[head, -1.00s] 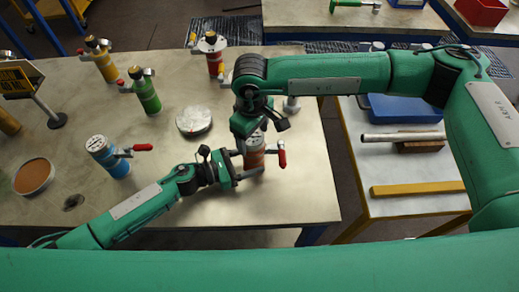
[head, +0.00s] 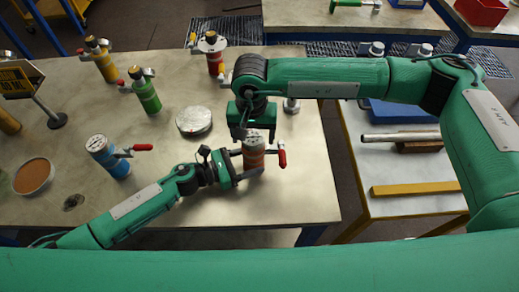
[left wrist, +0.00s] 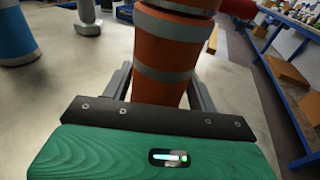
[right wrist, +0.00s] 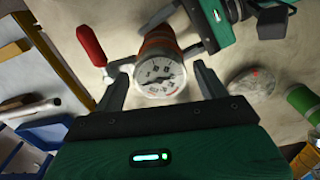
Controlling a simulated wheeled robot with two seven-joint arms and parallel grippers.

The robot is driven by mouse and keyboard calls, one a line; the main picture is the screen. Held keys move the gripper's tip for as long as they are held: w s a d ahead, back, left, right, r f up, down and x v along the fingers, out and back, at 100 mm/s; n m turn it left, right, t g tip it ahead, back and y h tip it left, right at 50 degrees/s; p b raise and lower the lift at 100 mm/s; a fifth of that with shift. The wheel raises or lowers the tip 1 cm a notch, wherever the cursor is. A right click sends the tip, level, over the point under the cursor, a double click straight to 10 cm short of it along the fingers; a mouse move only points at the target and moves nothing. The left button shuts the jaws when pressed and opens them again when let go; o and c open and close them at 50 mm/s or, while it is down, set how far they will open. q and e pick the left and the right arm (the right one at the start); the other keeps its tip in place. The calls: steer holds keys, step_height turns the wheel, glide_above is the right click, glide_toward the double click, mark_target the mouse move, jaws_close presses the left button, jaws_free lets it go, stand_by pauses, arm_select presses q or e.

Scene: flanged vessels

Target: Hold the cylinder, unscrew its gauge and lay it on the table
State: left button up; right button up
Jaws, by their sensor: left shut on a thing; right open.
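The orange cylinder (head: 254,157) with grey bands stands upright near the table's front right. It also fills the top of the left wrist view (left wrist: 165,60). A red-handled valve (head: 282,158) sticks out of its side. My left gripper (head: 250,166) is shut on the cylinder's body from the left. The round white-faced gauge (right wrist: 160,77) sits on the cylinder's top in the right wrist view; my right gripper mostly hides it in the head view. My right gripper (head: 254,135) is open above, its fingers on either side of the gauge with gaps showing.
A blue cylinder (head: 107,155) with a red handle stands left, green (head: 145,92) and yellow (head: 103,62) ones farther back. A round metal disc (head: 194,121) lies behind the orange cylinder. The table's front right (head: 305,195) is clear. A side table right holds a yellow bar (head: 416,187).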

steer(key=m, duration=0.6)
steer(key=shift+c, duration=0.2)
steer(key=c, duration=0.9)
steer(key=n, duration=0.4)
steer(key=shift+c, duration=0.2)
steer(key=n, duration=0.4)
steer(key=shift+n, duration=0.4)
steer(key=n, duration=0.4)
steer(key=shift+n, duration=0.4)
steer(key=n, duration=0.4)
steer(key=shift+n, duration=0.4)
